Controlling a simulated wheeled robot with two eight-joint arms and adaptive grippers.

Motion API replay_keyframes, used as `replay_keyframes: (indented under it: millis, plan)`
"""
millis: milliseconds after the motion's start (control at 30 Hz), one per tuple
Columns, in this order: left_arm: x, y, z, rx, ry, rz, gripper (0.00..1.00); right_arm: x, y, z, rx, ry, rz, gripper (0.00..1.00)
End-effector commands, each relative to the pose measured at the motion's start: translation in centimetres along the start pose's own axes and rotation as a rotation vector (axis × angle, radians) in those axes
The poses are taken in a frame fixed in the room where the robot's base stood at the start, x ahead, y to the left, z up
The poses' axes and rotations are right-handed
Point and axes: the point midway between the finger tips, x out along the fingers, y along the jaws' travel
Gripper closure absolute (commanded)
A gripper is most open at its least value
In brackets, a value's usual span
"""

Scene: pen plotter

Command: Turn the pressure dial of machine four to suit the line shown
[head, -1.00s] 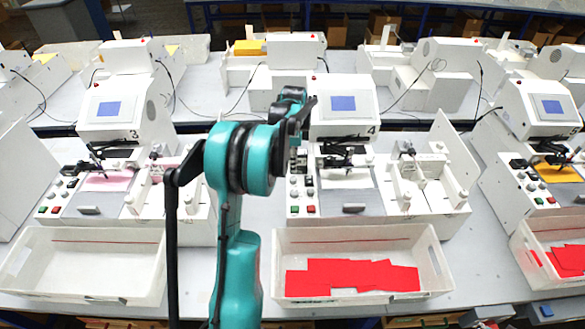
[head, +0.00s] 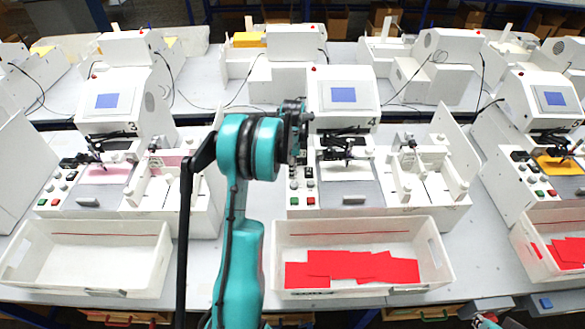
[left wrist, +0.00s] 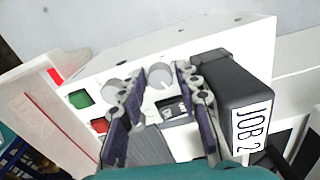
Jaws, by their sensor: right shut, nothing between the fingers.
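Machine four (head: 338,122) stands at the middle with a "4" below its blue screen. Its control panel (head: 303,200) is left of the pen. In the left wrist view, two round pale knobs show: one (left wrist: 160,76) between my fingertips, with a pointer mark, the other (left wrist: 113,90) partly behind the left finger. Which is the pressure dial I cannot tell. My left gripper (head: 292,128) is open over the panel; its two fingers also show in the left wrist view (left wrist: 154,82). Any line on the sheet (head: 347,172) is unreadable. A small dark tip at the bottom edge appears to be my right gripper (head: 486,321).
A black box labelled JOB 2 (left wrist: 238,95) stands close right of my left fingers. Green (left wrist: 79,98) and red (left wrist: 100,126) buttons are near the left finger. A white bin (head: 438,262) with red sheets is in front. Machine three (head: 112,108) stands left.

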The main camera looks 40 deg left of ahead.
Motion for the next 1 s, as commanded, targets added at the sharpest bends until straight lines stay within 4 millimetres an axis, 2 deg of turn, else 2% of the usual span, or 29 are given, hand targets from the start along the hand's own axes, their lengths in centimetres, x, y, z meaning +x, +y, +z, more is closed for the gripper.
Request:
replay_keyframes:
  millis: [33,100,567,1000]
  plan:
    - [0.0,0.0,0.0,0.000,0.000,0.000,0.84,0.0,0.0,0.0,0.000,0.000,0.000,1.00]
    - [0.0,0.0,0.0,0.000,0.000,0.000,1.00,0.0,0.0,0.0,0.000,0.000,0.000,1.00]
    - [0.0,0.0,0.0,-0.072,0.000,-0.001,1.00,0.3,0.0,0.2,0.000,0.000,0.000,1.00]
    - [0.1,0.1,0.0,-0.431,0.000,-0.001,1.00,1.4,0.0,1.0,0.000,0.000,0.000,1.00]
